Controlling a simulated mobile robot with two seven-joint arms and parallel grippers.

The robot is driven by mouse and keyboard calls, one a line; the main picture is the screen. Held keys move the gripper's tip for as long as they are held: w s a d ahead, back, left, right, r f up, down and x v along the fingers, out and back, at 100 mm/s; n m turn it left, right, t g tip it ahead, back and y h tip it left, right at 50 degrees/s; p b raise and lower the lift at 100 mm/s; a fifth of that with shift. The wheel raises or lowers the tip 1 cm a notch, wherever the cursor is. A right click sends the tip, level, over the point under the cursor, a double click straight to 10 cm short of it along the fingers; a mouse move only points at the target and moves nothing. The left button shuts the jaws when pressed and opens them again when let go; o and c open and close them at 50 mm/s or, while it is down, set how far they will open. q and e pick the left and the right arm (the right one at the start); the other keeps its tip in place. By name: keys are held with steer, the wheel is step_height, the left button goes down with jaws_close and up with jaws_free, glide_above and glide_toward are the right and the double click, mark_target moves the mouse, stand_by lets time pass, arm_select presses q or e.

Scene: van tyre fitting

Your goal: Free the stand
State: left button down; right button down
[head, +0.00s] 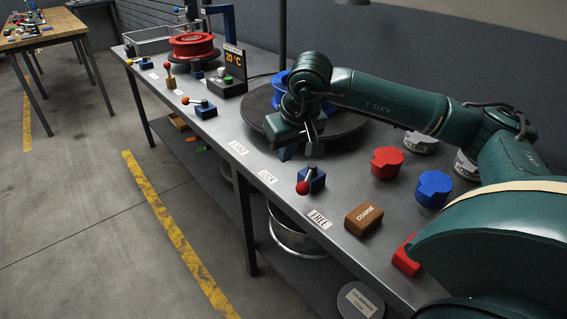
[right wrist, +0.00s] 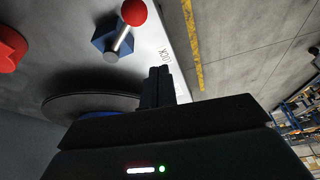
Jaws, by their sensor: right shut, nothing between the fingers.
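A round dark stand (head: 352,128) on the bench carries a blue wheel-like part (head: 281,84), partly hidden by my right arm. Its dark disc also shows in the right wrist view (right wrist: 70,103). In front of it is a lever with a blue base (head: 313,180) and a red ball knob (head: 302,188). The knob (right wrist: 134,12) leans toward the bench's front edge, between labels reading LOCK (head: 267,177) and apparently FREE (head: 319,219). My right gripper (head: 313,147) is shut and empty above the bench, between stand and lever, apart from the lever. My left gripper is not in view.
Red (head: 387,162) and blue (head: 433,188) blocks, a brown COARSE block (head: 363,218) and grey tins (head: 420,142) stand to the right. Further left are a small display (head: 235,63), several levers and a red wheel (head: 192,45). The floor in front is clear.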

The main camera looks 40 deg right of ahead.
steer(key=v, duration=0.5)
steer(key=shift+s+d+r, duration=0.25)
steer(key=shift+d+r, duration=0.05)
steer(key=shift+d, duration=0.05)
steer(key=shift+s, duration=0.1)
